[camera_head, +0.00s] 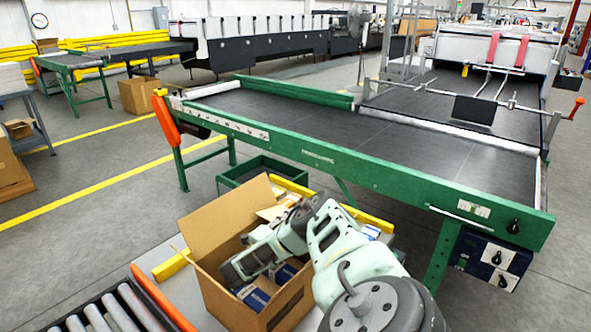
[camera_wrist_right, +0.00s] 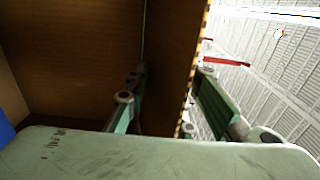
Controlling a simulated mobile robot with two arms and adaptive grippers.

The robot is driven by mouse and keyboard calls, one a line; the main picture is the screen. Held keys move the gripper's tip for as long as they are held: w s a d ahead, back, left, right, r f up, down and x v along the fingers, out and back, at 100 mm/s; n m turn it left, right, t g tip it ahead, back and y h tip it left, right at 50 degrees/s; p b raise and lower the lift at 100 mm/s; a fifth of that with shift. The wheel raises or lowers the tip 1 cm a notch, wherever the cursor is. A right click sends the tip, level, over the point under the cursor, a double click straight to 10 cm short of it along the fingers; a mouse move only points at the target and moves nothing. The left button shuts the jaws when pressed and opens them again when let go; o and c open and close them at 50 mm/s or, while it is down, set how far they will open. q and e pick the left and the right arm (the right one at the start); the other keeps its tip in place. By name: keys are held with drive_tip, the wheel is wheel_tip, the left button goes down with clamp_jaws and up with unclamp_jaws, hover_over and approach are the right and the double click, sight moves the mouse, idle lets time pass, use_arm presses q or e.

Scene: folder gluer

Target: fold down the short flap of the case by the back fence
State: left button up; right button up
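The open cardboard case (camera_head: 225,222) stands in the lower middle of the head view, with a tall brown panel upright at its far left side. Blue-and-white boxes (camera_head: 252,297) lie inside. A lighter cardboard piece (camera_head: 272,212) shows at its back right, partly hidden by my arm; I cannot tell whether it is the short flap. My right gripper (camera_head: 240,268) is over the case opening. In the right wrist view its fingers (camera_wrist_right: 170,105) are apart, on either side of a cardboard panel edge (camera_wrist_right: 190,85); contact is unclear. My left gripper is not in view.
A yellow fence bar (camera_head: 368,217) runs behind the case, and another yellow piece (camera_head: 172,266) is at its left. A roller conveyor (camera_head: 105,312) is at lower left. The green-framed belt conveyor (camera_head: 310,125) stands behind, with a green bin (camera_head: 262,163) below it.

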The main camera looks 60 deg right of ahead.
wheel_tip(320, 180, up, 8)
drive_tip(key=shift+f, duration=0.15)
idle(0.3)
drive_tip(key=a+r+p, duration=0.2)
drive_tip(key=p, duration=0.1)
drive_tip(key=shift+w+a+r, duration=0.1)
drive_tip(key=shift+w+a, duration=0.1)
drive_tip(key=shift+w, duration=0.1)
drive_tip(key=a+r+p, duration=0.1)
drive_tip(key=p, duration=0.2)
drive_tip(key=a+r+p, duration=0.1)
drive_tip(key=a+p, duration=0.1)
drive_tip(key=p, duration=0.2)
drive_tip(key=w+a+r+p, duration=0.1)
drive_tip(key=p, duration=0.2)
drive_tip(key=shift+a+r, duration=0.1)
drive_tip(key=shift+a, duration=0.15)
idle(0.5)
drive_tip(key=shift+p, duration=0.45)
